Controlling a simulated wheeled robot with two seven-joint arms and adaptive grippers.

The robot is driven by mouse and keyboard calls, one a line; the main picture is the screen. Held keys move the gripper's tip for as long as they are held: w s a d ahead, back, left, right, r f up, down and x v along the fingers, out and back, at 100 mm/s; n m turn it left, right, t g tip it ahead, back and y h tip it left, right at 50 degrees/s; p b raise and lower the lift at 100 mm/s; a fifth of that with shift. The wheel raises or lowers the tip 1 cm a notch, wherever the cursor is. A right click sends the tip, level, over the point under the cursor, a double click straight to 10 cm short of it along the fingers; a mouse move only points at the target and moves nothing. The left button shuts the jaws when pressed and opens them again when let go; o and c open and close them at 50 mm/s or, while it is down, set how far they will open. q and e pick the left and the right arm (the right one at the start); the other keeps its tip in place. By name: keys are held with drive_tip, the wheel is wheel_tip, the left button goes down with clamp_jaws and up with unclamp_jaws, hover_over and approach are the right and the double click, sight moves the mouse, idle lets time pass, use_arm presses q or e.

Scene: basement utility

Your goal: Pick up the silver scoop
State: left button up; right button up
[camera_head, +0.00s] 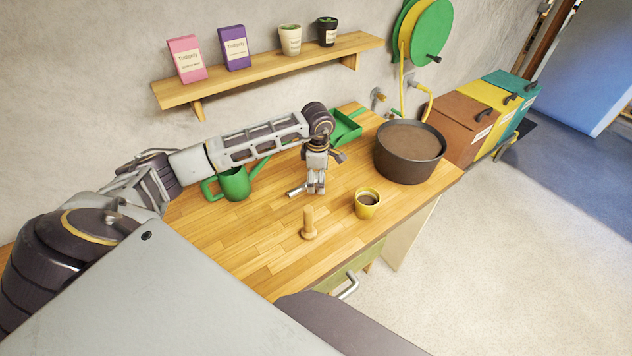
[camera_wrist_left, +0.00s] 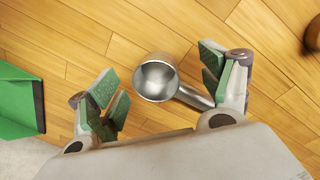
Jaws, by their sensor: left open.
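The silver scoop (camera_wrist_left: 157,80) lies on the wooden worktop, its round bowl opening toward the camera and its handle (camera_wrist_left: 195,98) running to the lower right in the wrist view. In the head view a small silver part of the scoop (camera_head: 296,191) shows just left of my left fingertips; the rest is hidden behind them. My left gripper (camera_head: 316,189) points down over the scoop. In the wrist view its green-padded fingers (camera_wrist_left: 160,76) stand apart on either side of the bowl, with the handle reaching under the right finger. My right gripper is not in view.
A wooden peg (camera_head: 308,226) and a yellow cup of soil (camera_head: 367,212) stand in front of the gripper. A dark pot (camera_head: 410,168) is to the right, a green watering can (camera_head: 235,185) to the left, a green tray (camera_head: 347,128) behind. A wall shelf (camera_head: 270,67) hangs above.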

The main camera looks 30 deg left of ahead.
use_arm(q)
drive_tip(key=shift+f, duration=0.65)
drive_tip(key=shift+c, duration=1.4)
drive_tip(key=c, duration=1)
drive_tip(key=shift+c, duration=0.2)
